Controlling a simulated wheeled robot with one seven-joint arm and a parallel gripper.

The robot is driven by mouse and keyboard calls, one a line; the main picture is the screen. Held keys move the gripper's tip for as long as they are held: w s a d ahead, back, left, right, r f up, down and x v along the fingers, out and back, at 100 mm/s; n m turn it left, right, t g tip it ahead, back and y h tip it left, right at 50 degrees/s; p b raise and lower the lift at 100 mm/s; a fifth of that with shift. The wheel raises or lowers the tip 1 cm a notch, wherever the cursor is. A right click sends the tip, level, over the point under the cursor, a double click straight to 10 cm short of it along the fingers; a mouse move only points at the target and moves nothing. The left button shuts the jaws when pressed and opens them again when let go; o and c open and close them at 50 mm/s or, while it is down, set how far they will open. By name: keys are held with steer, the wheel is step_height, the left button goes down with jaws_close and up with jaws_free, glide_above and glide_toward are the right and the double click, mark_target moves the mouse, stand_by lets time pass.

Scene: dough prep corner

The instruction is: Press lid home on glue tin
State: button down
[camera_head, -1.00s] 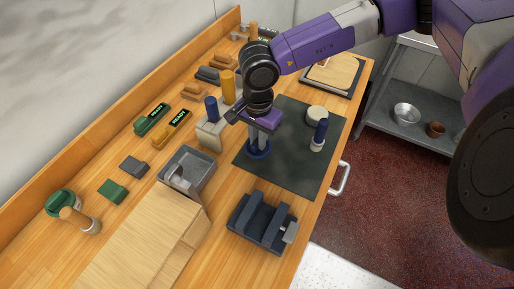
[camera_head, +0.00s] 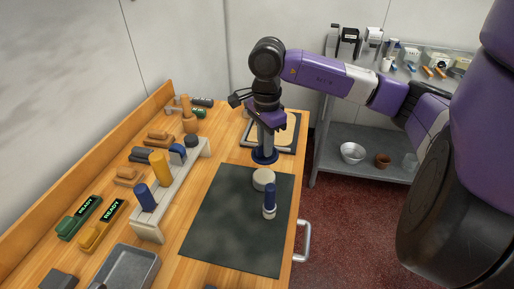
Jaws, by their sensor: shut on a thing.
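My gripper (camera_head: 266,124) is shut on a pressing tool (camera_head: 264,156) with a grey shaft and a wide dark blue disc at its foot. The tool hangs upright, its disc in the picture just above and behind a low round cream tin-like piece (camera_head: 263,179). A gap shows between disc and piece; its height is unclear. This piece sits near the far edge of the dark green mat (camera_head: 225,220) and may be the glue tin; I cannot tell its lid apart. A blue-handled piece with a pale base (camera_head: 270,200) stands just in front of it.
A pale rack (camera_head: 150,228) with blue and yellow upright handles stands left of the mat. A framed wooden board (camera_head: 288,136) lies behind. A grey tray (camera_head: 127,270) is at front left. The mat's front half is clear.

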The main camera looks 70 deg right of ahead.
steer(key=shift+f+b, duration=0.15)
steer(key=shift+b, duration=0.45)
steer(key=shift+f+b, duration=0.15)
steer(key=shift+b, duration=0.15)
step_height(320, 180, down, 6)
steer(key=b, duration=0.7)
steer(key=shift+f+b, duration=0.25)
steer(key=shift+b, duration=0.15)
steer(key=shift+b, duration=0.95)
stand_by(0.5)
steer(key=shift+f+b, duration=0.5)
steer(key=shift+b, duration=0.3)
steer(key=shift+f+b, duration=0.1)
steer(key=shift+b, duration=0.85)
stand_by(1.3)
jaws_free()
stand_by(0.4)
stand_by(0.3)
